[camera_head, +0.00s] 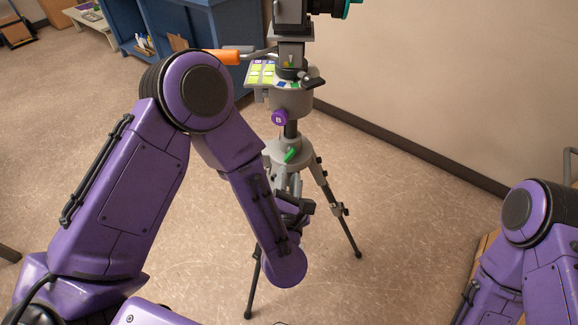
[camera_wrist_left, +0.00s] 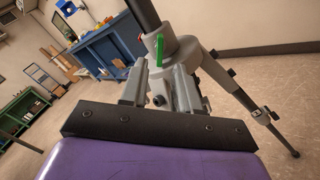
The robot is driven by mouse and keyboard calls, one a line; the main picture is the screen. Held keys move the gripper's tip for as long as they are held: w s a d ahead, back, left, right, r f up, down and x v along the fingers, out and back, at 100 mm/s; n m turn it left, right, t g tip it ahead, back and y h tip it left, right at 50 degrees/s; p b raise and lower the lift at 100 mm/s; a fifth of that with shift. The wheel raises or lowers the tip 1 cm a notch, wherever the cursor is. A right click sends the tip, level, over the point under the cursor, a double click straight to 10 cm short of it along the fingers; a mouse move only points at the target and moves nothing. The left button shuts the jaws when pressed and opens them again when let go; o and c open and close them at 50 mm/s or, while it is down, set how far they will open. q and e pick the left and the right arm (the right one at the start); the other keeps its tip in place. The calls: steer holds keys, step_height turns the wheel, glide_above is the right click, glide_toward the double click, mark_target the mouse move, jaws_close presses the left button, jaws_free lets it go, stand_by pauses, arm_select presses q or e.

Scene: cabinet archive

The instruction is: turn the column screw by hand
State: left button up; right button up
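A tripod (camera_head: 288,150) stands on the floor in front of me. A green screw lever (camera_head: 291,155) sticks out of the grey collar below its dark centre column (camera_head: 291,129); the lever also shows in the left wrist view (camera_wrist_left: 160,50). A purple knob marked B (camera_head: 280,118) sits higher on the tripod head. My left gripper (camera_head: 287,180) is low at the tripod, below the lever and partly hidden by my forearm. In the left wrist view its two grey fingers (camera_wrist_left: 159,80) stand apart, with the lever just beyond the tips. My right gripper is out of view.
A camera-like device (camera_head: 291,15) tops the tripod, with an orange handle (camera_head: 222,57) pointing left. The tripod legs (camera_head: 347,228) spread over the floor. A blue cabinet (camera_head: 185,22) stands behind at the left, a wall (camera_head: 430,80) at the right. Floor around the legs is clear.

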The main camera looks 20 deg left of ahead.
mark_target(290, 158)
arm_select(q)
steer(key=shift+x, duration=2.4)
steer(key=shift+w+a, duration=0.1)
steer(key=shift+w, duration=0.1)
jaws_close()
